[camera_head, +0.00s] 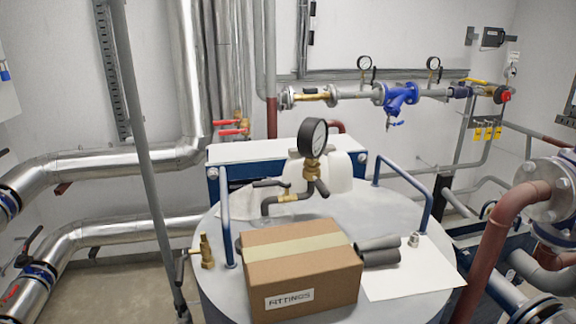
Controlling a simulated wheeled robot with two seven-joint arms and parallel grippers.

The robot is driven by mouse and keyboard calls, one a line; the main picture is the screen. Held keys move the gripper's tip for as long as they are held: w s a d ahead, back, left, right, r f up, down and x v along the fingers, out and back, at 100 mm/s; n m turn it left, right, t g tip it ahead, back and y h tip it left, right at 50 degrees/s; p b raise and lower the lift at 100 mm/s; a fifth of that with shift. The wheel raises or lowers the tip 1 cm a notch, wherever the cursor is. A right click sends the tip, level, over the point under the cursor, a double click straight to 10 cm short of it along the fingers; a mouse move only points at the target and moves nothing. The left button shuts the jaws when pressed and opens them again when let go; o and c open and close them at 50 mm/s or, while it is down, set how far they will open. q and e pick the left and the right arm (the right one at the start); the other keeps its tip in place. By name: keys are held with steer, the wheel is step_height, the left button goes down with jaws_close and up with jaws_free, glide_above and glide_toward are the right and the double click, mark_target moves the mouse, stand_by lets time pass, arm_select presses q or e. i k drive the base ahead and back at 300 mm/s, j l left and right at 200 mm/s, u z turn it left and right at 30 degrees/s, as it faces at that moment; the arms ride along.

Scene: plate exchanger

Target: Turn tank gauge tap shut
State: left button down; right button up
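The tank (215,285) is a grey drum with a flat top. A round white-faced gauge (315,136) with a black rim stands upright on a brass fitting (312,170), joined to a dark bent pipe (267,205) on the tank top. A brass tap body (285,194) sits on this pipe, with a dark lever (269,184) lying roughly level and pointing left. Another dark lever-like part (321,188) shows just below the gauge; which part it belongs to I cannot tell. Neither of my grippers is in view.
A cardboard box (300,272) marked FITTINGS stands in front of the gauge pipe. Dark tube pieces (378,250) and a white sheet (415,272) lie right of it. Blue rails (226,215) (405,172) rise at both sides. A brass valve (206,252) stands at the left edge.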

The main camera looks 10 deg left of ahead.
mark_target(286, 185)
steer(key=j+z, duration=0.45)
steer(key=j, duration=0.25)
steer(key=j+z, duration=0.45)
steer(key=j, duration=0.25)
steer(key=k+j+z, duration=0.1)
steer(key=j+z, duration=0.35)
steer(key=j, duration=0.2)
